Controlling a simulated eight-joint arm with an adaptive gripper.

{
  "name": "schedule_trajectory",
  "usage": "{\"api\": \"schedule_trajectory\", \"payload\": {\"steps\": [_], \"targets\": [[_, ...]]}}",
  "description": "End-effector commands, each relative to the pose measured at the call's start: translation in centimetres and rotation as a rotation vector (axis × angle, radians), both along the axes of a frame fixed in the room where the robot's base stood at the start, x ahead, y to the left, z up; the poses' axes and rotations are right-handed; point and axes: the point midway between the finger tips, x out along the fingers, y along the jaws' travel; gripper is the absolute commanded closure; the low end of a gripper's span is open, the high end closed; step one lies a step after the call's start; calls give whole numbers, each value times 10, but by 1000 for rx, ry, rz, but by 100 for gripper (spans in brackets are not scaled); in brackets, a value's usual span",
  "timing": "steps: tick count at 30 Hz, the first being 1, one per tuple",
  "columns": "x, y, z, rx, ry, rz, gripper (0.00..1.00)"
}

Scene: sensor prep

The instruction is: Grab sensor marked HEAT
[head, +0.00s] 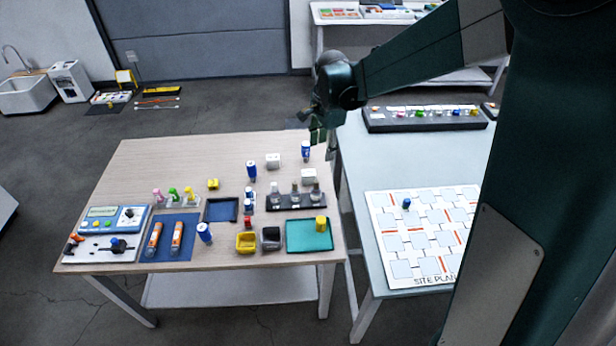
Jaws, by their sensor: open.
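Several blue-and-white cylinders stand on the wooden table (150,170): one at the back right (306,152), one left of it (252,171), and one at the front (205,232). A smaller blue-and-white item (248,194) stands near the middle. Two small white blocks are there too, one at the back (273,160) and one further right (309,176). No label reading HEAT can be made out, so I cannot tell which item bears it. My gripper (318,136) is open above the table's back right corner, close to the back right cylinder; no held object shows.
A dark rack (296,203) holds several flasks. A teal tray (309,247) with a yellow cylinder, yellow bin (246,243) and dark bin (271,239) stand at the front right. A blue mat (168,252) bears orange tubes. A second table with a site plan board (425,215) adjoins on the right.

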Motion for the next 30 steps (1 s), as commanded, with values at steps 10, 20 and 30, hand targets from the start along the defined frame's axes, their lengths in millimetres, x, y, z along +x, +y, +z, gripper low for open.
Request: {"api": "schedule_trajectory", "payload": {"steps": [10, 20, 30], "targets": [[39, 21, -60, 10, 67, -158, 59], [65, 39, -117, 8, 123, -297, 59], [73, 44, -138, 5, 142, -351, 59]]}}
